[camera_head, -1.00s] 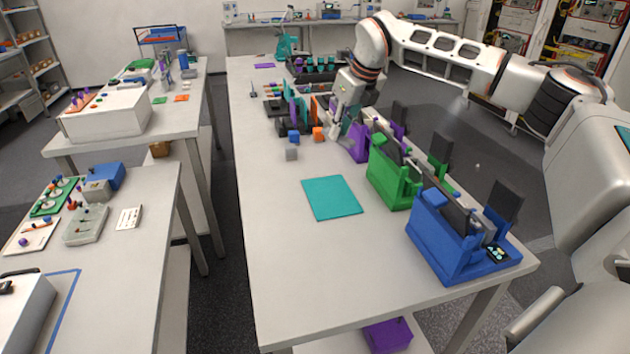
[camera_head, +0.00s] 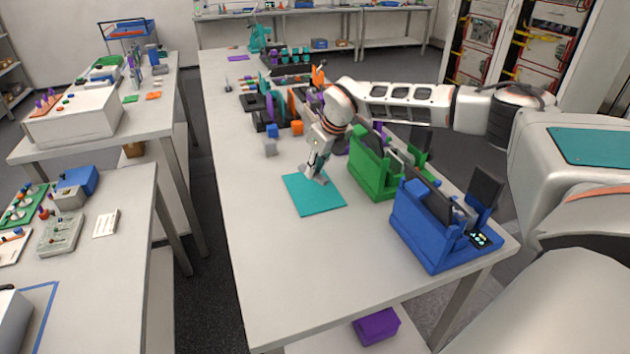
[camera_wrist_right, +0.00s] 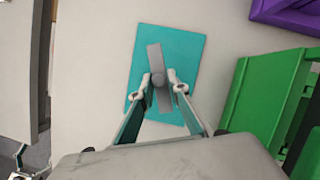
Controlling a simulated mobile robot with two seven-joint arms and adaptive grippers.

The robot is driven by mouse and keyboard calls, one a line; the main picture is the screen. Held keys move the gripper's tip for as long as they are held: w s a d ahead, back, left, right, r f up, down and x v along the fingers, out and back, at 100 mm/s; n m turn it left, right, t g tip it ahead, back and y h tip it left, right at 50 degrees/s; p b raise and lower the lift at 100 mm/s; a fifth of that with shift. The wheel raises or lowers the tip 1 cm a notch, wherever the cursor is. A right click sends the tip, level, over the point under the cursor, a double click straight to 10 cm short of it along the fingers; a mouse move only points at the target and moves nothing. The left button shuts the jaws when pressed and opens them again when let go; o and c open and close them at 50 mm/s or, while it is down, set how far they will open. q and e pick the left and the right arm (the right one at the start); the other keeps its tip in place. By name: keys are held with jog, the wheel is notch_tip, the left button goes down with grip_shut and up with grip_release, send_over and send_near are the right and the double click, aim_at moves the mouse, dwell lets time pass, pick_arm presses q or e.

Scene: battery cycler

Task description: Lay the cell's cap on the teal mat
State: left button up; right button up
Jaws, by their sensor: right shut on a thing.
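The teal mat (camera_head: 312,202) lies flat on the white table in the head view, and it also shows in the right wrist view (camera_wrist_right: 190,50). My right gripper (camera_head: 314,176) is over the far part of the mat. In the right wrist view my right gripper (camera_wrist_right: 162,88) is shut on a grey piece with a flat bar and a round middle, which looks like the cap (camera_wrist_right: 155,58). The cap appears over the mat; I cannot tell whether it touches it. My left gripper is not in view.
A green holder (camera_head: 372,170) and a blue holder (camera_head: 428,232) stand right of the mat. The table's near part is clear.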

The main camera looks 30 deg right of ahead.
aim_at(317, 175)
jog(key=shift+f, duration=2.3)
jog(key=o, duration=0.8)
jog(key=shift+f, duration=0.15)
jog(key=shift+r, duration=0.4)
jog(key=v, duration=1.1)
jog(key=shift+s+r, duration=0.2)
jog(key=shift+s, duration=0.05)
